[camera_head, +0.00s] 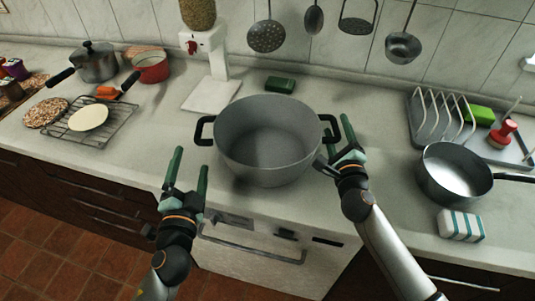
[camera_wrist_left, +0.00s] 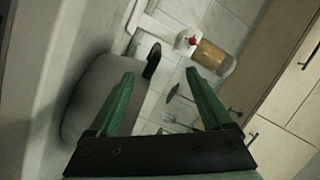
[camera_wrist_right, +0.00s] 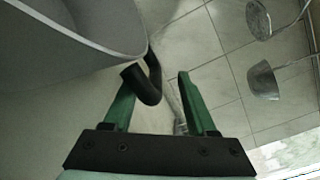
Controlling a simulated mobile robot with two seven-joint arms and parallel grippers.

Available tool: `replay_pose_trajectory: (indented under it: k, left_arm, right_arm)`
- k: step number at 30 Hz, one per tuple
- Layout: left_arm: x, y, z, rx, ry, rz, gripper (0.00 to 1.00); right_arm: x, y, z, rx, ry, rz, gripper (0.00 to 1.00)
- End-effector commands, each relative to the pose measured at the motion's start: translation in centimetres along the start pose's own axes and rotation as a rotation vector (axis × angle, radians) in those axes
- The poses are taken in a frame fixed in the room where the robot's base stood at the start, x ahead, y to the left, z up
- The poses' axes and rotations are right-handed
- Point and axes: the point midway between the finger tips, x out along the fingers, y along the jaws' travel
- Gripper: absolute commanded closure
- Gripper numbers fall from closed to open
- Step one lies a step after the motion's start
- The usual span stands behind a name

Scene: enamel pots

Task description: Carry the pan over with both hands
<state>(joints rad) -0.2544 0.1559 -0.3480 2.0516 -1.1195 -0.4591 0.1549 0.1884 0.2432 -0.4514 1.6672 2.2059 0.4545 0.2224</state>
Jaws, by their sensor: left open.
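The pan is a large grey two-handled pot (camera_head: 268,145) standing upright near the front edge of the counter, apparently empty. Its left black handle (camera_head: 203,131) also shows in the left wrist view (camera_wrist_left: 152,60). Its right black handle (camera_head: 331,130) also shows in the right wrist view (camera_wrist_right: 142,85). My left gripper (camera_head: 190,165) is open and empty, in front of and below the left handle, apart from it. My right gripper (camera_head: 335,140) is at the right handle, fingers spread with the handle showing between them and a gap beside it. Contact there is unclear.
A grey saucepan (camera_head: 455,175) and a striped sponge (camera_head: 460,225) stand at right, near a dish rack (camera_head: 440,115). A dispenser (camera_head: 208,70) and green block (camera_head: 280,85) are behind the pot. A wire rack (camera_head: 105,125) lies left. Counter beside the pot is clear.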

Motion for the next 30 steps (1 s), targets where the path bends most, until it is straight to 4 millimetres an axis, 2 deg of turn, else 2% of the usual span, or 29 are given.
replay_pose_trajectory:
  k: [4,11,20,26,30]
  left_arm:
    - [0.0,0.0,0.0,-0.001,0.0,0.0,0.17]
    - [0.0,0.0,0.0,-0.001,0.0,0.0,0.17]
    - [0.0,0.0,0.0,-0.001,0.0,0.0,0.17]
    - [0.0,0.0,0.0,-0.001,0.0,0.0,0.17]
    - [0.0,0.0,0.0,0.0,0.0,0.0,0.17]
  right_arm:
    - [0.0,-0.1,0.1,0.001,-0.002,-0.001,0.44]
    - [0.0,-0.1,0.1,0.001,-0.001,-0.001,0.18]
    - [-0.2,0.0,0.0,0.0,0.0,0.0,0.18]
    - [-2.4,0.1,0.0,0.0,-0.001,0.002,0.18]
    - [-5.3,0.2,-0.1,0.0,0.0,0.004,0.18]
